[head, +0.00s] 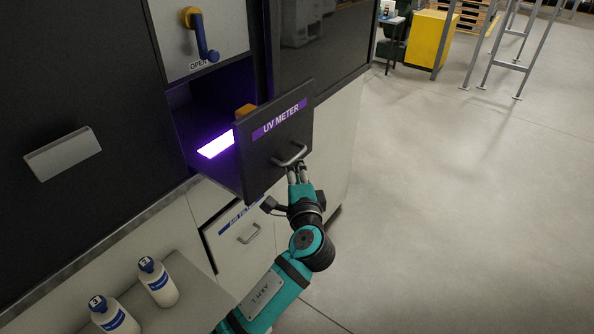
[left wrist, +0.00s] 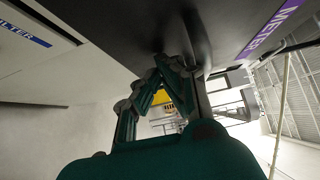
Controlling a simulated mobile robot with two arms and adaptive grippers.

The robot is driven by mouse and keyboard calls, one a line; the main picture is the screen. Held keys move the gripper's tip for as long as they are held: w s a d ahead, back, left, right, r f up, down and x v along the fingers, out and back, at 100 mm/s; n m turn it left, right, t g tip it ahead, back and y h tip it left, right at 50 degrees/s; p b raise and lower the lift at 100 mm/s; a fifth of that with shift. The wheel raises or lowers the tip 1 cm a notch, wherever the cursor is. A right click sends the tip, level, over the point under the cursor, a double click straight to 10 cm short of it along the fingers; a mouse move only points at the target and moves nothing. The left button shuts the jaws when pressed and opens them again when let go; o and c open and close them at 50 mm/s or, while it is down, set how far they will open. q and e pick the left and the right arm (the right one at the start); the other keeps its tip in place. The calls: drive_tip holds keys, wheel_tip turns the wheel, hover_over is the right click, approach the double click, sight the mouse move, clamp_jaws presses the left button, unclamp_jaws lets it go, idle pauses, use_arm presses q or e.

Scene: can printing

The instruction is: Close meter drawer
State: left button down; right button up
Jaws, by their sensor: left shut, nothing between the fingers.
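The meter drawer (head: 276,150) is a dark drawer with a purple "UV METER" label, pulled out of the machine. Purple light glows inside it, and an orange object (head: 245,110) shows behind its front. Its metal handle (head: 291,155) is on the drawer front. My left gripper (head: 298,170) is shut and empty, with its fingertips at the handle; I cannot tell whether they touch it. In the left wrist view the shut fingers (left wrist: 172,65) are close to the dark drawer front (left wrist: 125,28), and the purple label (left wrist: 272,30) shows at the upper right. My right gripper is not in view.
Below is a lighter drawer (head: 240,232) with a handle and a blue label. Two white bottles (head: 158,283) (head: 114,318) stand on a grey shelf (head: 195,300) at the lower left. A blue lever (head: 203,38) marked OPEN is above. The floor (head: 450,200) to the right is clear.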

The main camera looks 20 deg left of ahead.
use_arm(q)
drive_tip(key=w+a, duration=0.2)
drive_tip(key=a, duration=0.3)
drive_tip(key=w+a, duration=0.2)
drive_tip(key=a, duration=0.4)
drive_tip(key=w+a, duration=0.2)
drive_tip(key=a, duration=0.4)
drive_tip(key=shift+w+a, duration=0.1)
drive_tip(key=shift+a+r, duration=0.1)
